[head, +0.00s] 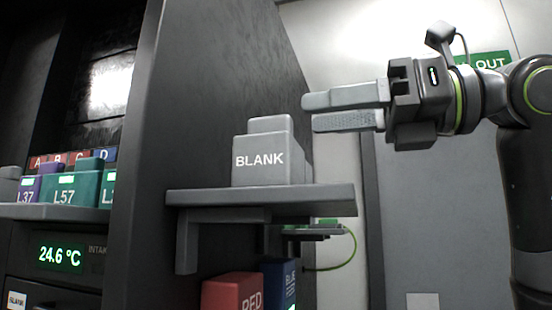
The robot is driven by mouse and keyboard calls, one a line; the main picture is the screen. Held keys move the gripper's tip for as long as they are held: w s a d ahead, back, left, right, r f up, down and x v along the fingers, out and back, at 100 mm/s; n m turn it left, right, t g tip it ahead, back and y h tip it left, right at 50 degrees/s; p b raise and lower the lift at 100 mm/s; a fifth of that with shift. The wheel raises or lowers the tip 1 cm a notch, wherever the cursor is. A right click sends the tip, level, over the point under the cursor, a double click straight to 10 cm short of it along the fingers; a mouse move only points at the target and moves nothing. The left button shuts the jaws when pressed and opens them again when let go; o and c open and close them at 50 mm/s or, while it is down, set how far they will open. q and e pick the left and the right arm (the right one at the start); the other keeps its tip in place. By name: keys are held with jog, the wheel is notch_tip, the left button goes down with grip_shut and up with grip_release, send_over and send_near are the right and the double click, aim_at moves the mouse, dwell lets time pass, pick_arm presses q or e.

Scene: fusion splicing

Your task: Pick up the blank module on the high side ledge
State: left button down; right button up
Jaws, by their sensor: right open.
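The blank module (262,160) is a grey block with a narrower raised top, marked BLANK in white. It stands upright on the high side ledge (262,199), a dark shelf on brackets fixed to the side of a dark cabinet. My right gripper (310,112) comes in from the right. Its two grey fingers point left and are apart, with nothing between them. The fingertips are just right of the module and about level with its top, not visibly touching it. My left gripper is not in view.
A rack (60,212) at the left holds several labelled modules, with a 24.6 °C display (61,255) beneath. Below the ledge are a red module (232,291) and a blue module (280,282). The cabinet side wall (205,95) rises behind the ledge.

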aim_at(250, 125)
jog(key=p+x, duration=0.1)
jog(key=x, duration=0.3)
jog(key=shift+a, duration=0.1)
jog(key=p+x, duration=0.2)
jog(key=x, duration=0.2)
jog(key=shift+w+a+p, duration=0.15)
jog(key=shift+w+p, duration=0.05)
jog(key=shift+p, duration=0.2)
jog(key=shift+w+a+f, duration=0.1)
jog(key=shift+a+f, duration=0.05)
jog(key=shift+a, duration=0.25)
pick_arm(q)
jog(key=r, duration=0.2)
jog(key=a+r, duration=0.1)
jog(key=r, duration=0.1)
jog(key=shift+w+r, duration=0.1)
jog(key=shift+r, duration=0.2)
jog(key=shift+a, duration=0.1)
pick_arm(e)
jog(key=shift+d, duration=0.15)
jog(key=shift+c, duration=0.7)
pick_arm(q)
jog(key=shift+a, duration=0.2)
pick_arm(e)
grip_shut()
